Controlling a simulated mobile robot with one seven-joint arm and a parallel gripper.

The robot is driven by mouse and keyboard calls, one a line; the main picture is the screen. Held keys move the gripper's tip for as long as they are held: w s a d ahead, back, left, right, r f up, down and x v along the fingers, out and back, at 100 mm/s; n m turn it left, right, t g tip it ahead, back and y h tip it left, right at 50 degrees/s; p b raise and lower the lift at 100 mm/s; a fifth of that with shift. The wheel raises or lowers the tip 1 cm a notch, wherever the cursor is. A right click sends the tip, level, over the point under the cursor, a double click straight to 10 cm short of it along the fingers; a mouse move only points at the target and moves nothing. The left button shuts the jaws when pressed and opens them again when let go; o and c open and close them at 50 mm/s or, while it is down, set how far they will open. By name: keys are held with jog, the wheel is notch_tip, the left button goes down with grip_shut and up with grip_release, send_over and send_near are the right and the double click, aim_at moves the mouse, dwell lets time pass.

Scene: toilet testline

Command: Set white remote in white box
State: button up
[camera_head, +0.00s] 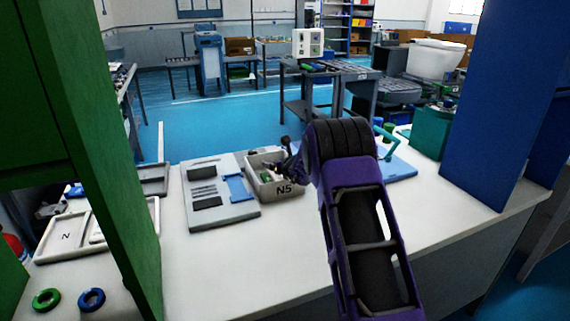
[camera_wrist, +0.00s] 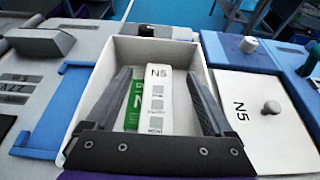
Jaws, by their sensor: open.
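The white box (camera_head: 263,184), marked N5, stands on the white table beside a grey panel. It fills the middle of the wrist view (camera_wrist: 206,62). No grip shows. The near end of the box is hidden behind my gripper. My arm comes from the right in the head view.
A white N5 lid with a knob (camera_wrist: 267,108) lies right of the box. The grey panel (camera_head: 218,210) with a blue part is on the left. A teal bin (camera_head: 430,133) stands at the right. The table front is clear.

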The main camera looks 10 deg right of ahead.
jog(key=v, duration=1.2)
jog(key=shift+r+b, duration=0.25)
jog(key=shift+b, duration=0.15)
